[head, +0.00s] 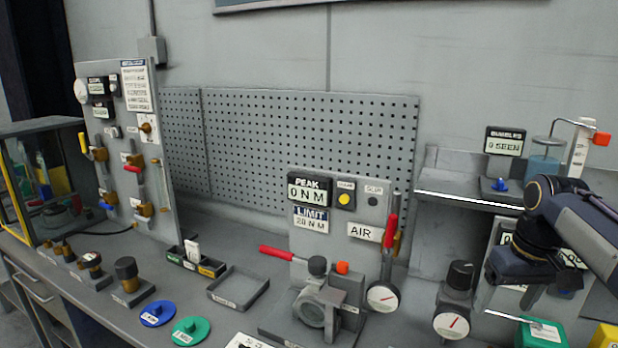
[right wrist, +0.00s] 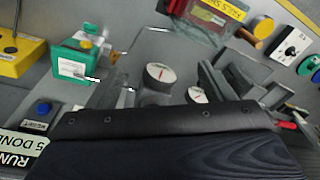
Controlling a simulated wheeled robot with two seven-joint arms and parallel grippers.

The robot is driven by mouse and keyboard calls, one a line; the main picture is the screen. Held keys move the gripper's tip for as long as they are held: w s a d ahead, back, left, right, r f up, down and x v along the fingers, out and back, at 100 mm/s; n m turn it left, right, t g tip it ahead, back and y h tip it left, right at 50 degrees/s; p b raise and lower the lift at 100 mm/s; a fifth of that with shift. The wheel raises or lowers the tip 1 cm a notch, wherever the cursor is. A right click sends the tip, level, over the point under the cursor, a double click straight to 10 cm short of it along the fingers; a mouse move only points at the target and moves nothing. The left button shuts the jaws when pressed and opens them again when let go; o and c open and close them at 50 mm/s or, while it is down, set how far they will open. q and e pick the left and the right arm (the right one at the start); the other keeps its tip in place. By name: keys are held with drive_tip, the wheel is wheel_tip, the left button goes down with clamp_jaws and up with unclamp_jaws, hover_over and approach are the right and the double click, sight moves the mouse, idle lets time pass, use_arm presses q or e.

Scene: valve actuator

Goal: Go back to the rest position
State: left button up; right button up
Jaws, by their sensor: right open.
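My right gripper (head: 510,268) is at the right of the head view, in front of the shelf unit, above the bench's right end. It is open, and I see nothing held in it. A dark part of my own right arm fills the lower half of the right wrist view. My left gripper is not in view. The valve fixture (head: 316,305) stands on the bench at the middle, left of my right gripper and apart from it.
Close by are a dial gauge (head: 452,322), a green box (head: 541,332) and the shelf (head: 470,200). The green box also shows in the right wrist view (right wrist: 75,62). A grey tray (head: 238,290), a blue disc (head: 158,313) and a green disc (head: 191,331) lie to the left.

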drive_tip(key=s+a+f+t+y+b, duration=0.1)
drive_tip(key=s+a+f+t, duration=0.1)
drive_tip(key=s+a+f, duration=0.5)
drive_tip(key=s+a+f+m+t+y+b, duration=0.1)
drive_tip(key=s+a+f+t+y+b, duration=0.1)
drive_tip(key=s+a+f, duration=0.5)
drive_tip(key=s+a, duration=0.3)
drive_tip(key=s, duration=0.3)
drive_tip(key=shift+s+f+m, duration=0.2)
drive_tip(key=shift+f+m, duration=0.1)
drive_tip(key=shift+f, duration=0.1)
